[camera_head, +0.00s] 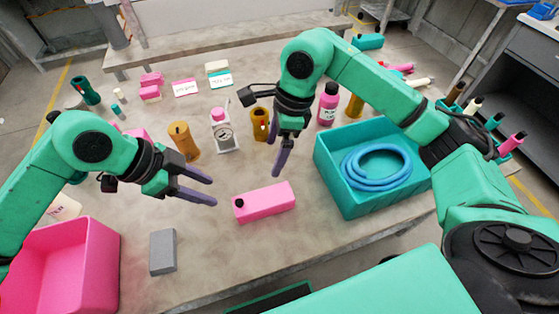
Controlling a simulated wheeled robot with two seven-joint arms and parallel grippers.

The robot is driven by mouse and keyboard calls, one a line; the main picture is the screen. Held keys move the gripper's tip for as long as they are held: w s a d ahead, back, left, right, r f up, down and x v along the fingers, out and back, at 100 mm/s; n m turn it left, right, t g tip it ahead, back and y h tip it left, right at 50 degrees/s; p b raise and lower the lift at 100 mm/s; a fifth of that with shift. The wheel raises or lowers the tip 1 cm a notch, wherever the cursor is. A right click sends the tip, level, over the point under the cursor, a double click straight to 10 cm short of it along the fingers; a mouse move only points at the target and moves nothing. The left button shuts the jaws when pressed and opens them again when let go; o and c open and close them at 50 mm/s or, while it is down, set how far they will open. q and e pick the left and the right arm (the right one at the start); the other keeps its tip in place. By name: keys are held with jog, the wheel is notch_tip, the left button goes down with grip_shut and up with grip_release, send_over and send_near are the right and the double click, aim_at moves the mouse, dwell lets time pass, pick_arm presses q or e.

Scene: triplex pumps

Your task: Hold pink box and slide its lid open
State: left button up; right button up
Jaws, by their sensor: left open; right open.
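The pink box (266,204) lies on the table at the centre front, with a small black round knob at its left end. The lid's edge is too small to make out. My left gripper (213,186) is open and empty, to the left of the box, its dark purple fingers pointing right toward it. My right gripper (277,165) is open and empty, above and just behind the box, its fingers pointing down. Neither gripper appears to touch the box.
A teal bin (345,196) with a coiled blue hose (375,167) stands right of the box. A pink bin (100,262) is at front left, near a grey block (163,251). Behind stand a white gauge device (224,134), an orange cylinder (184,142) and a pink bottle (328,104).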

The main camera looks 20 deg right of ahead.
aim_at(280, 194)
jog(key=s+n+h, duration=0.2)
jog(key=s+h, duration=0.1)
jog(key=s, duration=0.1)
jog(key=f, duration=1.4)
jog(key=shift+a+f, duration=0.1)
jog(key=shift+a, duration=0.1)
jog(key=c, duration=1.2)
pick_arm(q)
jog(key=shift+o, duration=0.5)
pick_arm(e)
jog(key=shift+c, duration=1.4)
pick_arm(q)
jog(key=w+d+r+m+g+y, duration=0.2)
jog(key=w+r+m+g, duration=0.15)
jog(key=m, duration=0.55)
pick_arm(e)
jog(key=shift+d, duration=0.1)
pick_arm(q)
jog(key=shift+y, duration=0.3)
jog(key=x, duration=1.2)
jog(key=shift+w+f, duration=0.25)
jog(key=shift+f, duration=0.05)
jog(key=shift+c, duration=0.3)
grip_shut()
